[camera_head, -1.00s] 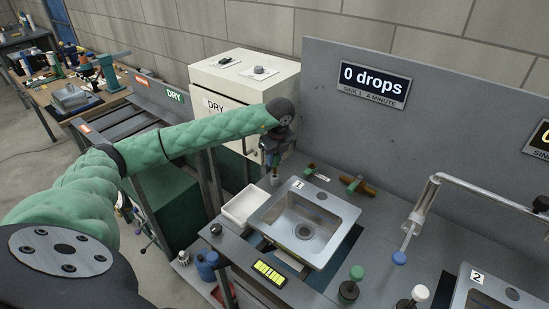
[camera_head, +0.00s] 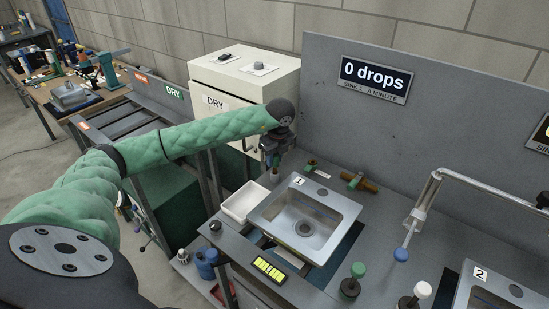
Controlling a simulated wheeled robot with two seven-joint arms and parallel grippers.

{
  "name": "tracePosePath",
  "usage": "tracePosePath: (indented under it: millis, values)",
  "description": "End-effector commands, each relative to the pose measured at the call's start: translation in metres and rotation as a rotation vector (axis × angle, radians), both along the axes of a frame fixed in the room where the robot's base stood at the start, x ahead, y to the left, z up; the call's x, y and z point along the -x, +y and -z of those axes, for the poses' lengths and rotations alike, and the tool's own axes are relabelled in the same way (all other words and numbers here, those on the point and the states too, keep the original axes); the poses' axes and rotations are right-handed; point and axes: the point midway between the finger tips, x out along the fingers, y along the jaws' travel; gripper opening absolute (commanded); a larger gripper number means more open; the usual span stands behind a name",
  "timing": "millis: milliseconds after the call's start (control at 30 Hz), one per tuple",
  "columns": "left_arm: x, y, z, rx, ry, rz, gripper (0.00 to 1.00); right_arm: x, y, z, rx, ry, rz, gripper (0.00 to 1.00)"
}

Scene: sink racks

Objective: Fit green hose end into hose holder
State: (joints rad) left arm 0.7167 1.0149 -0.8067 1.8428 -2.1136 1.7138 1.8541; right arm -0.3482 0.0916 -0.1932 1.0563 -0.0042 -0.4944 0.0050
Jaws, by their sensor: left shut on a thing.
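My left gripper (camera_head: 273,163) hangs from the end of my green-sleeved arm, behind and left of sink 1 (camera_head: 333,240). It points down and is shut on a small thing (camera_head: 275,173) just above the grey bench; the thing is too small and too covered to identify. I cannot make out which part is the green hose end or the hose holder. My right gripper is out of view.
A white tray (camera_head: 239,216) stands left of sink 1. A brown fitting with a green part (camera_head: 361,182) lies behind the sink. The grey panel (camera_head: 450,135) rises behind.

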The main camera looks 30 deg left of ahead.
Motion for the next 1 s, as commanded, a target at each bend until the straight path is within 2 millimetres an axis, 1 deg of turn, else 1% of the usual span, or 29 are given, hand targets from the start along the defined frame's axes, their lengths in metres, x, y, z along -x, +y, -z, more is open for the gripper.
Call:
tracePosePath:
  millis: [1000]
  values:
    - [0.000, 0.000, 0.021, 0.000, 0.000, 0.000, 0.03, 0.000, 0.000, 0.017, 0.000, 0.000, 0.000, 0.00]
